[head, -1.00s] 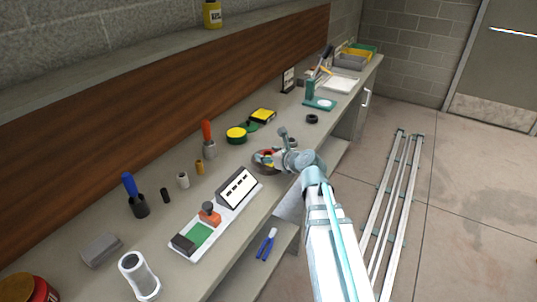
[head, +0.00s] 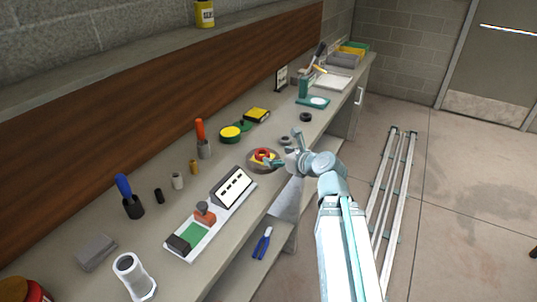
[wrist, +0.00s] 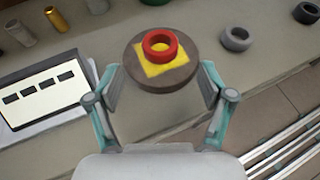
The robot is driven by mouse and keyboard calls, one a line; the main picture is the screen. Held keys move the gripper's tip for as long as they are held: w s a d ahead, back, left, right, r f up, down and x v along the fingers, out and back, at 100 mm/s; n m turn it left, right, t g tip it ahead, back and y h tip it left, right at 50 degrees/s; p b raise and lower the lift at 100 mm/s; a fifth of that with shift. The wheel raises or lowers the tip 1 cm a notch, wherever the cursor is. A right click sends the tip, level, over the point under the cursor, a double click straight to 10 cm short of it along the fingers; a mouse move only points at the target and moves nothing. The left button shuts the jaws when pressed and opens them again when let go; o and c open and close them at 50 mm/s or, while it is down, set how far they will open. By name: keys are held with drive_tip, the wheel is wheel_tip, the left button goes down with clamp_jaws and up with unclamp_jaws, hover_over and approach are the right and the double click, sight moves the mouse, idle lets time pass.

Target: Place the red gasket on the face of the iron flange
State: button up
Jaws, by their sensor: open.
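The red gasket (wrist: 160,57), a thick red ring, lies flat on a yellow square patch (wrist: 167,72) on top of a round brown-grey disc, which looks like the iron flange (wrist: 134,71). In the head view the red gasket (head: 263,153) and the disc (head: 253,167) show on the bench near its front edge. My gripper (wrist: 160,85) is open and empty. Its two fingers stand apart at either side of the disc's near half, with the gasket beyond the fingertips. In the head view my gripper (head: 284,151) is just right of the disc. I cannot tell its height.
A grey ring (wrist: 237,44) and a black ring (head: 306,117) lie to the right. A white sloped panel (head: 234,187) stands at the near left. Yellow and green round items (head: 231,134) lie behind. The bench's front edge is close.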

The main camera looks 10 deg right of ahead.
drive_tip(key=shift+f+b, duration=0.2)
drive_tip(key=shift+b, duration=0.65)
drive_tip(key=shift+s+d+r+b, duration=0.1)
drive_tip(key=shift+s+d+b, duration=0.05)
drive_tip(key=shift+b, duration=1)
drive_tip(key=b, duration=0.2)
drive_tip(key=s+b, duration=0.1)
drive_tip(key=b, duration=0.1)
drive_tip(key=shift+d+r, duration=0.25)
drive_tip(key=shift+r, duration=0.05)
drive_tip(key=shift+s+d+r+b, duration=0.1)
drive_tip(key=shift+s+r+b, duration=0.3)
drive_tip(key=shift+b, duration=0.65)
drive_tip(key=shift+s, duration=0.1)
